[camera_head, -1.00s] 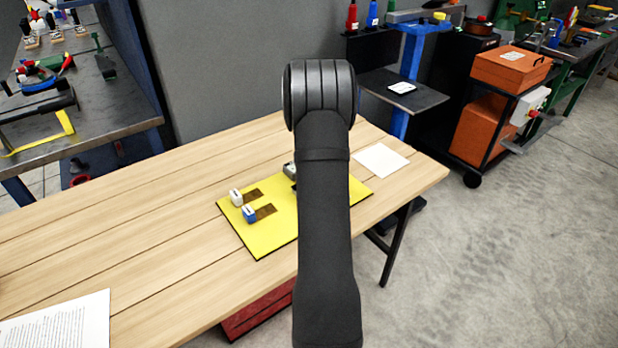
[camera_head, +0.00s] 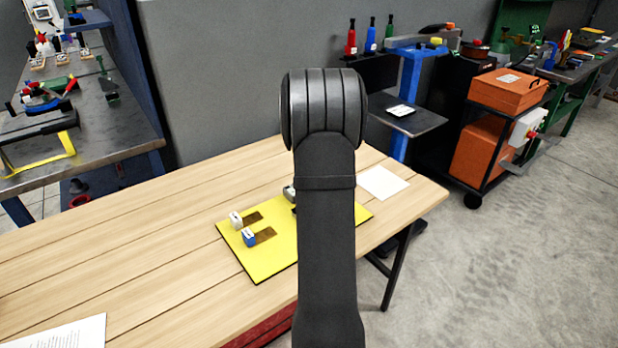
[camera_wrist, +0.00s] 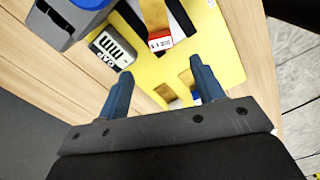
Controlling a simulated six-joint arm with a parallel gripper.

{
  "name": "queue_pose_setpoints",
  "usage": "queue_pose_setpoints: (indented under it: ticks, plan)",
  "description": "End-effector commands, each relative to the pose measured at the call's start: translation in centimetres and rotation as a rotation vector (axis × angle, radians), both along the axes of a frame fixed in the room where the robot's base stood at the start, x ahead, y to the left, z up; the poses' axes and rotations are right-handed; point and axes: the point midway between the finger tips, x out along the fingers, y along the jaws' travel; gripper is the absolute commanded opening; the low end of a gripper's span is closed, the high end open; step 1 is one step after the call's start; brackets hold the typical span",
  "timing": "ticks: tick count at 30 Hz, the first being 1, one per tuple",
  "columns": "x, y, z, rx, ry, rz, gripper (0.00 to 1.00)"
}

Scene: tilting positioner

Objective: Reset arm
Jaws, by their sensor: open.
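My gripper (camera_wrist: 160,75) is open and empty in the wrist view, its two blue-grey fingers apart above the yellow board (camera_wrist: 225,50). A grey part with a blue top (camera_wrist: 62,18) shows at the upper left, beside a dark-framed, white-labelled piece (camera_wrist: 111,47). A small red-and-white block (camera_wrist: 160,41) lies beyond the fingers. In the head view my arm stands upright across the middle and hides the gripper and part of the yellow board (camera_head: 262,268). On that board are a white block (camera_head: 235,221) and a blue block (camera_head: 249,238) beside brown slots.
The board lies on a wooden table (camera_head: 130,255). A white sheet (camera_head: 382,182) lies at the table's right end, another (camera_head: 65,335) at lower left. A tool bench (camera_head: 85,140) stands left, an orange-boxed cart (camera_head: 482,150) right. The table's left part is mostly clear.

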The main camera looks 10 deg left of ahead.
Motion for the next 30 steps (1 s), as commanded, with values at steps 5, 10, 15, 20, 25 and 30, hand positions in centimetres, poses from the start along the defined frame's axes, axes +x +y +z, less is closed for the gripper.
queue_pose_setpoints:
  ticks: [5,10,15,20,25,30]
  plan:
    - [0.0,0.0,0.1,0.000,0.000,0.000,0.61]
    - [0.0,0.0,0.0,0.000,0.000,0.000,0.61]
    - [0.0,0.0,-1.2,0.000,0.001,0.000,0.61]
    - [-0.1,0.0,-4.1,-0.001,0.004,0.000,0.61]
    - [-0.1,0.0,-7.5,0.000,0.003,0.000,0.61]
    - [0.0,0.0,-10.9,0.000,0.003,0.000,0.61]
